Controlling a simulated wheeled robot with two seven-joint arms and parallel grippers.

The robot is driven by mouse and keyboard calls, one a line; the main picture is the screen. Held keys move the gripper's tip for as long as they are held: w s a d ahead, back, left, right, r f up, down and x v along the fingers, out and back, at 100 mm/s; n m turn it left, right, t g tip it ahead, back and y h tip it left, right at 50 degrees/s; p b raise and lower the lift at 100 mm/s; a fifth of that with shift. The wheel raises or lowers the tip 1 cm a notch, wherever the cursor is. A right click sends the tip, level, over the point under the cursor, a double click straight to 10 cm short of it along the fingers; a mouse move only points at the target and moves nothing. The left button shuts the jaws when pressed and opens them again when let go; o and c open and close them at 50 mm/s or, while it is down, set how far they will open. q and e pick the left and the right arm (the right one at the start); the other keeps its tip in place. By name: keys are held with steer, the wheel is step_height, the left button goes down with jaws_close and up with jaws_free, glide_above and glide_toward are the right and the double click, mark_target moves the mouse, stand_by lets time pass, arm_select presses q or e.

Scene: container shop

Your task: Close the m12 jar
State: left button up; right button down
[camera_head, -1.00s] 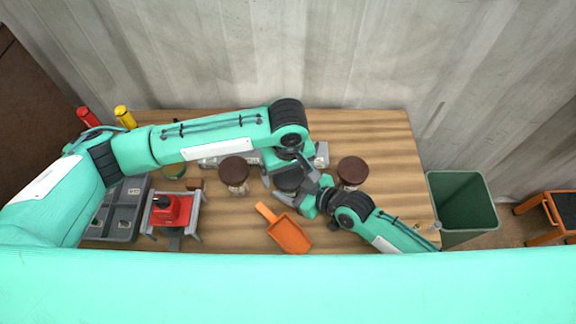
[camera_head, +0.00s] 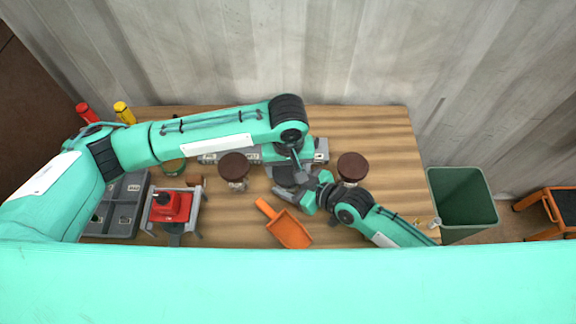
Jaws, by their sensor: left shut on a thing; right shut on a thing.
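A dark round piece that looks like a lid (camera_head: 283,178) sits at the middle of the workbench, on or over the middle jar, which is mostly hidden by my grippers. My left gripper (camera_head: 286,172) reaches down from above and is shut on the lid. My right gripper (camera_head: 305,194) comes in from the lower right and is shut at the jar's side. Two other jars with brown lids stand apart, one to the left (camera_head: 234,165) and one to the right (camera_head: 352,166). I cannot read any m12 label or tell whether the lid is seated.
An orange scoop (camera_head: 289,229) lies just in front of the grippers. A grey rack (camera_head: 222,157) stands behind the jars. A red device (camera_head: 172,207) on a stand and a grey divided tray (camera_head: 121,212) are at left. A green bin (camera_head: 463,198) stands off the right edge.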

arm_select(q)
steer(key=shift+a, duration=0.1)
steer(key=o, duration=1.1)
steer(key=shift+r, duration=2.25)
steer(key=shift+r+n, duration=1.7)
steer(key=shift+r, duration=0.05)
